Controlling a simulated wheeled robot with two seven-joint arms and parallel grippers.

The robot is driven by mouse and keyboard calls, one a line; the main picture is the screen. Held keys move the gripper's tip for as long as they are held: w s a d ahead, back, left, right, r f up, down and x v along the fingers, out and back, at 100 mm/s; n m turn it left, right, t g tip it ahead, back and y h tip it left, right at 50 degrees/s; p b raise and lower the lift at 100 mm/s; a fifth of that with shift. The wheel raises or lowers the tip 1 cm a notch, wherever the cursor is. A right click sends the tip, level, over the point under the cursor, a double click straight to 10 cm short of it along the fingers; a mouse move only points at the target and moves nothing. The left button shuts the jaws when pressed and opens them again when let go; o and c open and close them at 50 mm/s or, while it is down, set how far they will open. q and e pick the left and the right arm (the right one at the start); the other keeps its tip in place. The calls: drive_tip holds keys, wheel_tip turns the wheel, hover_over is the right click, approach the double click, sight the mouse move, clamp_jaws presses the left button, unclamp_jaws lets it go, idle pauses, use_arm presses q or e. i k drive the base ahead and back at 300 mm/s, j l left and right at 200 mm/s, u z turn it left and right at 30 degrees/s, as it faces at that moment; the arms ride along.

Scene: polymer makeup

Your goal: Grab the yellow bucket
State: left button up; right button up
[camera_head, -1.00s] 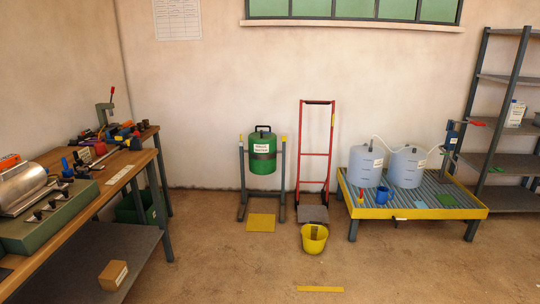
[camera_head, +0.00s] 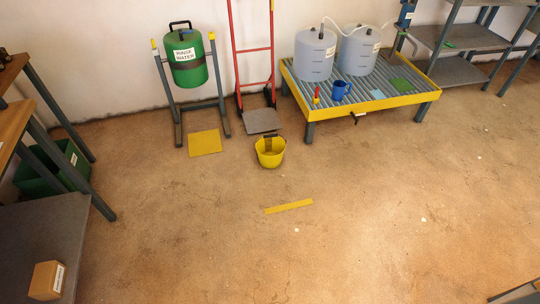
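The yellow bucket (camera_head: 270,153) stands upright on the floor near the middle of the head view, just in front of the red hand truck's grey foot plate. A dark patch, perhaps a handle or grip, shows at its back rim. Neither of my grippers is in view, so nothing of mine is seen touching the bucket.
A green rinse water drum (camera_head: 186,58) hangs in a stand at left, with a yellow floor plate (camera_head: 205,143) before it. The red hand truck (camera_head: 252,50) stands behind the bucket. A yellow-rimmed platform (camera_head: 378,103) is at right, a bench at left. The floor in front is open.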

sight(270, 147)
drive_tip(key=i+j+z, duration=0.1)
drive_tip(key=z, duration=0.3)
drive_tip(key=i+j+z, duration=0.15)
drive_tip(key=z, duration=0.25)
drive_tip(key=i+j+z, duration=0.1)
drive_tip(key=z, duration=0.3)
